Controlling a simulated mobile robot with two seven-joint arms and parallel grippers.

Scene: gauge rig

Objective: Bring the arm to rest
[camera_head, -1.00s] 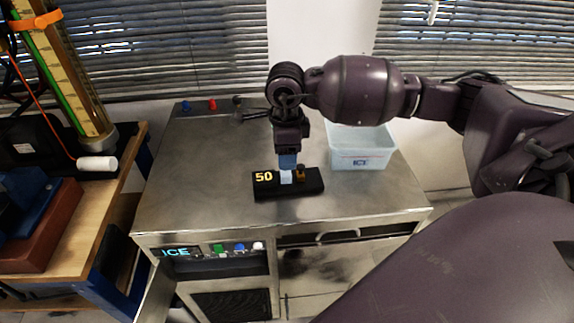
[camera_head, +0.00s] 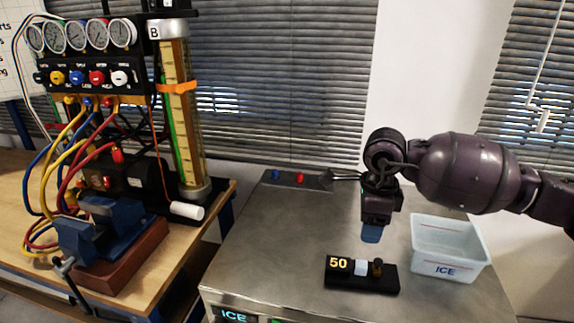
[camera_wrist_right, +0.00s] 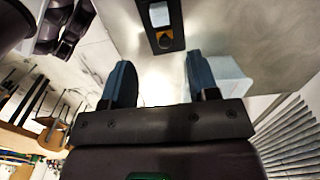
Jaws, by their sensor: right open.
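My right gripper (camera_head: 371,234) hangs from the dark purple right arm (camera_head: 465,172) above the steel ice cabinet (camera_head: 270,246). It is open and empty, with its two blue fingers (camera_wrist_right: 158,82) apart in the right wrist view. The black block marked 50 (camera_head: 361,276) lies below and in front of it on the cabinet top, apart from the fingers. The block carries a white cube and a dark brass piece. It also shows at the top of the right wrist view (camera_wrist_right: 162,27). My left gripper is not in view.
A clear ICE tub (camera_head: 446,252) stands right of the block. A wooden bench at left holds a blue vise (camera_head: 105,232), a gauge panel (camera_head: 90,62), hoses and a tall column B (camera_head: 181,112). Blue and red knobs (camera_head: 288,178) sit at the cabinet's back edge.

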